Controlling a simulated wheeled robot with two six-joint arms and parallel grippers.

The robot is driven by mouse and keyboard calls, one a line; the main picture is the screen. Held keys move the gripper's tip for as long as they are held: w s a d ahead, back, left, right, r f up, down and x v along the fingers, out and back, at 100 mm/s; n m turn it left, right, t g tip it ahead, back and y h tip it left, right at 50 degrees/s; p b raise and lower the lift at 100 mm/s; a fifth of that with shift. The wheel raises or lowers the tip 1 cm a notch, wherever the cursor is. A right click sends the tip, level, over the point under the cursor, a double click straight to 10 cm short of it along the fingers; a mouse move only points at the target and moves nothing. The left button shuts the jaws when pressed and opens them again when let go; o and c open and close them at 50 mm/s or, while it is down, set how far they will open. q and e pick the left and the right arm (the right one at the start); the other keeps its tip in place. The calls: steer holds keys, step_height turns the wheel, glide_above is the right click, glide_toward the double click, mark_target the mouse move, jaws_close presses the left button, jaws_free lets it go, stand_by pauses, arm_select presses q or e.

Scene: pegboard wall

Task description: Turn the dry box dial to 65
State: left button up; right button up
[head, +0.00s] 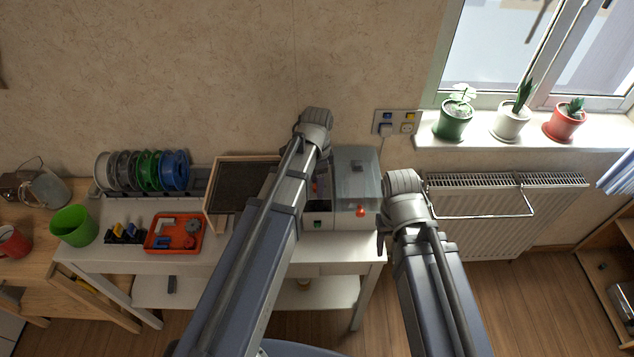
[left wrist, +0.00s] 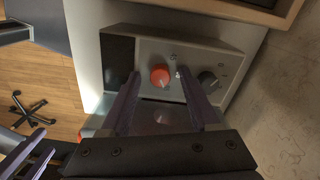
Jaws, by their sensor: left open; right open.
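The dry box (head: 357,185) has a clear lid and stands at the right end of the white table, partly behind my left arm. In the left wrist view its grey panel (left wrist: 151,50) carries an orange-red dial (left wrist: 160,76), a black knob (left wrist: 208,80) and a dark rectangle (left wrist: 118,60). My right gripper (head: 381,240) is open, at the table's right edge.
A wood-framed dark panel (head: 242,187) stands left of the box. Spools (head: 147,170), a red tray (head: 173,233) and a green cup (head: 73,226) are farther left. A red round part (head: 361,211) is at the box's front right. A radiator (head: 505,215) is right.

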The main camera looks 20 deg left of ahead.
arm_select(q)
step_height(320, 180, up, 8)
steer(key=p, duration=0.8)
steer(key=shift+f, duration=0.15)
steer(key=shift+s+d, duration=0.25)
steer(key=shift+s, duration=0.05)
steer(key=s+d+n+y, duration=0.1)
steer(key=s+d+n, duration=0.7)
steer(key=s, duration=0.6)
steer(key=shift+s+d, duration=0.15)
steer(key=shift+d, duration=0.95)
